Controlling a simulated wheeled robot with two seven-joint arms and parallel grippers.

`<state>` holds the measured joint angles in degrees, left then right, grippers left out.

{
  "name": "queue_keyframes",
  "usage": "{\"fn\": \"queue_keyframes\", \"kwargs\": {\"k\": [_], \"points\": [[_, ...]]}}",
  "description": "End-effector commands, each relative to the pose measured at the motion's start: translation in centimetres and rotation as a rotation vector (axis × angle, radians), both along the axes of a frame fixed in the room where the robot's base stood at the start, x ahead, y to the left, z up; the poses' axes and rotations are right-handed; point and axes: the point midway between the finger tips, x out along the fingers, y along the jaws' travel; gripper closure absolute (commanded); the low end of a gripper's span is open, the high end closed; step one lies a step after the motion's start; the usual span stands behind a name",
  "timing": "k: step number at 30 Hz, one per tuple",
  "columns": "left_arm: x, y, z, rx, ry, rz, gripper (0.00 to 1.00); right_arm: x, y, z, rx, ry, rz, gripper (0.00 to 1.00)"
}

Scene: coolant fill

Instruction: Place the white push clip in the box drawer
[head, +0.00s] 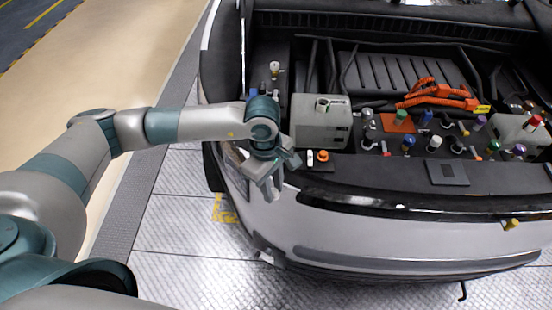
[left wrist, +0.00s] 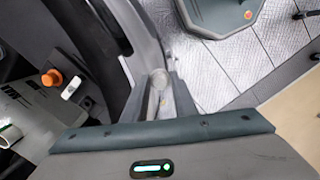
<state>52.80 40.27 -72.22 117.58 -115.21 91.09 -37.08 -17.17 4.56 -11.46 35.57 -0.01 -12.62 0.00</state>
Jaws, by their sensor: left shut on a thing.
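My left gripper (head: 275,188) hangs at the front left edge of the car's engine bay, pointing down. In the left wrist view, its fingers (left wrist: 158,97) are shut on a small pale, rounded piece (left wrist: 156,88); I cannot tell whether this is the push clip. A small white piece (head: 310,157) lies beside an orange knob (head: 322,155), right of the gripper and apart from it; both also show in the left wrist view, the white piece (left wrist: 71,88) by the orange knob (left wrist: 52,77). I cannot make out a box drawer. My right gripper is not in view.
A grey reservoir (head: 320,124) with an open neck stands just right of the gripper. Coloured caps and orange cables (head: 437,95) fill the bay's right side. The car's front bumper (head: 400,240) lies below. The metal floor (head: 180,215) at left is clear.

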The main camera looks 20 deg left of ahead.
Motion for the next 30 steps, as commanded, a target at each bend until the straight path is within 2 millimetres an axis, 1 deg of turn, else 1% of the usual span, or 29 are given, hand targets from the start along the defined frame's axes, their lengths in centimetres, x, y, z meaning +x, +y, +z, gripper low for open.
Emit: {"fn": "queue_keyframes", "kwargs": {"k": [7, 11, 18, 21, 24, 27, 30], "points": [[-1.2, 0.7, -1.4, 0.009, 0.000, -0.210, 0.89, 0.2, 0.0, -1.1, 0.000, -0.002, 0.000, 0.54], [-2.0, 1.4, -2.3, 0.013, 0.002, -0.374, 0.89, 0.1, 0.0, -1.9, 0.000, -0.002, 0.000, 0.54], [-4.3, 2.8, -4.6, 0.012, 0.013, -0.808, 0.89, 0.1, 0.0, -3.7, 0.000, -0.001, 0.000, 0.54], [-5.1, 3.4, -5.3, 0.007, 0.020, -0.971, 0.89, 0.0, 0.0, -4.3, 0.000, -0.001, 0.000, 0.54], [-5.7, 3.8, -5.8, 0.001, 0.025, -1.098, 0.89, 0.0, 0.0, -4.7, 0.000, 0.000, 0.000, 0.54], [-6.1, 4.1, -6.1, -0.006, 0.028, -1.185, 0.89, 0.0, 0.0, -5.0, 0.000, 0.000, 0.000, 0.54], [-6.4, 4.2, -6.2, -0.009, 0.030, -1.231, 0.89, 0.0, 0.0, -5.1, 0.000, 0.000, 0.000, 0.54]]}}
